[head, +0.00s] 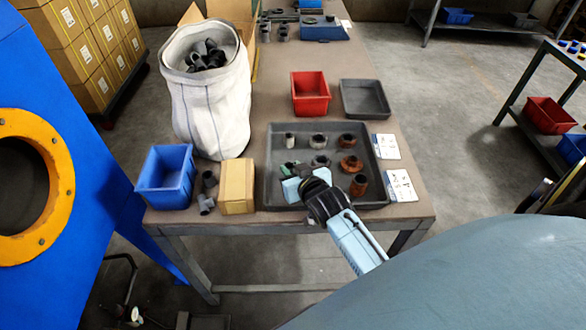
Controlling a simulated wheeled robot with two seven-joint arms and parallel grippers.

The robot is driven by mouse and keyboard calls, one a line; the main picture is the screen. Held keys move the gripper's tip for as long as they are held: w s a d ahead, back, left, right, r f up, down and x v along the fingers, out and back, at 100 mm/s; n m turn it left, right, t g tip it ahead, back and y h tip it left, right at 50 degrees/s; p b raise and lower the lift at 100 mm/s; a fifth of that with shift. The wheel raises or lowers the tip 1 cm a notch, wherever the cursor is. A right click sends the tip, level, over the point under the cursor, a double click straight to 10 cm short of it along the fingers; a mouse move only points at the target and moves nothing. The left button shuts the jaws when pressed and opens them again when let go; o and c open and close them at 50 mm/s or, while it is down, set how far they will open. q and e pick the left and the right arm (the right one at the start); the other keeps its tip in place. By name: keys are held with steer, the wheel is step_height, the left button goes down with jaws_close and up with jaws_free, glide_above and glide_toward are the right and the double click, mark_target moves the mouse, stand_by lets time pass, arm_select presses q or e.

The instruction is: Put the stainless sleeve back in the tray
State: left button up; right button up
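The large dark grey tray (264,180) lies on the workbench and holds several pipe fittings. A small pale metallic cylinder (289,140) stands at its back left; I cannot tell if it is the stainless sleeve. Two greyish metal fittings, one at the back (318,141) and one in the middle (320,160), stand near rusty ones (351,164). My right gripper (288,171) reaches in from the lower right over the tray's front left. Its fingers are small and partly hidden by its body, so any grip is unclear. My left gripper is out of view.
Left of the tray stand a blue bin (166,178), dark fittings (208,180) and a cardboard box (237,187). A white sack (208,110) of black fittings stands behind. A red bin (310,93) and small empty grey tray (364,98) sit at the back; printed cards (401,186) lie right.

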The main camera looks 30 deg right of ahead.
steer(key=o, duration=0.4)
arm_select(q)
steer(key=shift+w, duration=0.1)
arm_select(e)
steer(key=shift+o, duration=0.2)
steer(key=shift+r, duration=0.15)
steer(key=p+v, duration=0.1)
steer(key=v, duration=0.5)
steer(key=shift+p, duration=0.3)
steer(key=v, duration=0.5)
steer(key=shift+s+p, duration=0.1)
steer(key=shift+p, duration=0.3)
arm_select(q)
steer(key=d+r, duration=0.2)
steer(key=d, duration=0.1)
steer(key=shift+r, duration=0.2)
arm_select(e)
steer(key=shift+s+r, duration=0.25)
steer(key=shift+s, duration=0.1)
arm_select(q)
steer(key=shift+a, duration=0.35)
